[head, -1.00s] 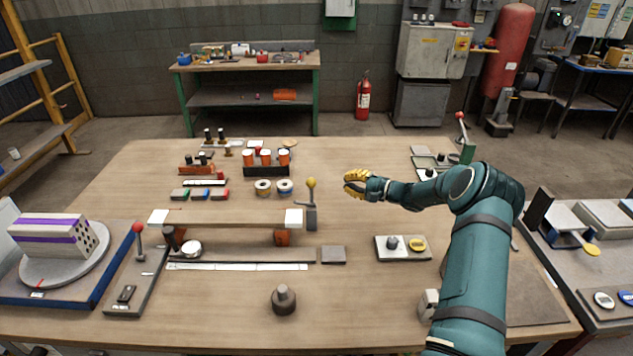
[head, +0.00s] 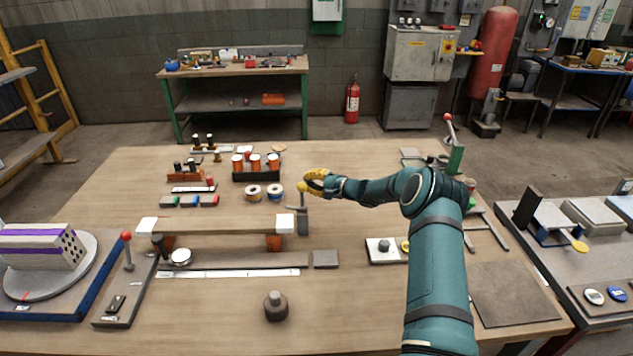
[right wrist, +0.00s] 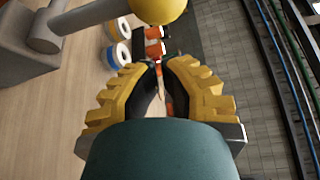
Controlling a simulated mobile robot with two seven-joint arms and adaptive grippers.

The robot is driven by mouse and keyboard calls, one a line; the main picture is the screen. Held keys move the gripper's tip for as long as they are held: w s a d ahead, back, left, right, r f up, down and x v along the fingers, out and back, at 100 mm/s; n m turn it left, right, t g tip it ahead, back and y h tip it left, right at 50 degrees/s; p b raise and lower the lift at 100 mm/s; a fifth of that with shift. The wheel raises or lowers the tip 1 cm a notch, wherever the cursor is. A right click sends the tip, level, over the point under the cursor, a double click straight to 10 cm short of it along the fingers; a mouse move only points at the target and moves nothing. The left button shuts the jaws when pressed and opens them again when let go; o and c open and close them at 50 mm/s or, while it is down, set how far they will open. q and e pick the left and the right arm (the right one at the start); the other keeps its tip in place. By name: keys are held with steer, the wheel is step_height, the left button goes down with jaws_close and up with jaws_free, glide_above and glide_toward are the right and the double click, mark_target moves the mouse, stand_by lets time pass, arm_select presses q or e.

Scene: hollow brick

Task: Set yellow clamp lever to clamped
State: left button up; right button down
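The yellow clamp lever (head: 302,188) has a yellow ball knob on a grey arm. It stands nearly upright on its grey block at the right end of the long raised bar (head: 222,226). My right gripper (head: 308,180), with yellow ribbed fingers, is just right of the knob; I cannot tell whether they touch. In the right wrist view the knob (right wrist: 158,8) is at the top edge, beyond the fingertips (right wrist: 160,66). The fingertips are drawn together with only a narrow gap, and nothing is held between them. My left gripper is not in view.
Orange-and-white spools (head: 255,163) and two tape rolls (head: 264,192) stand behind the lever. A red-knobbed lever (head: 127,240) is at the bar's left end. A grey weight (head: 275,306) stands in front. The front right of the bench holds a dark mat (head: 512,295).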

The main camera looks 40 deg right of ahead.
mark_target(302, 196)
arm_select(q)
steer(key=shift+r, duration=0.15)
arm_select(e)
steer(key=shift+s+a+r, duration=0.15)
steer(key=shift+s+a, duration=0.35)
steer(key=shift+s, duration=0.1)
steer(key=shift+s+a+r, duration=0.15)
steer(key=shift+s+a, duration=0.35)
steer(key=shift+s, duration=0.05)
steer(key=shift+s, duration=0.1)
